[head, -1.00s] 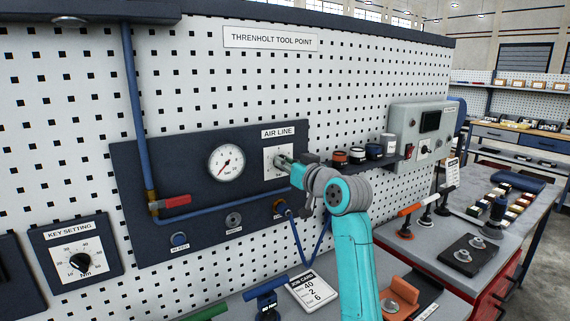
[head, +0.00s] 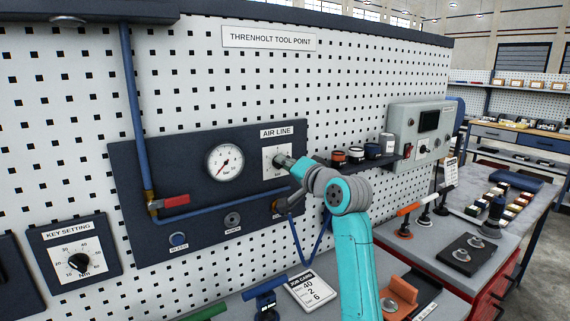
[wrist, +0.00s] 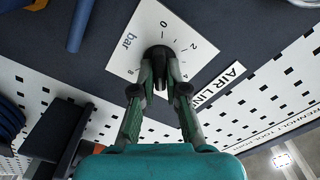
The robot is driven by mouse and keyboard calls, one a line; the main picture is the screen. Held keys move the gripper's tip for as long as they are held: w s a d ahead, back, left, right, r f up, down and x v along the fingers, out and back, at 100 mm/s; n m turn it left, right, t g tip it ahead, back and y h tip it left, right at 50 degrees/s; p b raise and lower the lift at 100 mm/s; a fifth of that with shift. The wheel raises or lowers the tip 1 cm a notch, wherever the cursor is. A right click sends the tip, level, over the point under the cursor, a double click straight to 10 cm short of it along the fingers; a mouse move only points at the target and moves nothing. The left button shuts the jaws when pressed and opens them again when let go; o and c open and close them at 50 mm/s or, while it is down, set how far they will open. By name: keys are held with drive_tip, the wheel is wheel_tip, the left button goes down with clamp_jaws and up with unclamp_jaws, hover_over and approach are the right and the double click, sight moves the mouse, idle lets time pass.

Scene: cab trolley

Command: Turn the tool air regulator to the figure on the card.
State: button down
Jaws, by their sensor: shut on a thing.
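The air regulator is a dark knob (wrist: 158,54) on a white dial plate (head: 276,159) marked in bar, under the AIR LINE label. The 0 and 2 marks can be read in the wrist view; the knob's pointer is not clear. My gripper (wrist: 160,82) is shut on the knob, with one finger on each side; it also shows in the head view (head: 288,163). The round gauge (head: 225,162) left of the dial has a red needle toward the lower left.
A red-handled valve (head: 175,201) and blue pipe are on the dark panel. A shelf with several small jars (head: 372,152) is right of my gripper. A grey control box (head: 420,130) stands farther right. The key setting dial (head: 78,262) is at lower left.

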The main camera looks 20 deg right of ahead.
drive_tip(key=shift+f+m, duration=0.1)
drive_tip(key=shift+m, duration=0.4)
drive_tip(key=c, duration=1.2)
unclamp_jaws()
drive_tip(key=shift+d, duration=0.1)
drive_tip(key=v, duration=1.2)
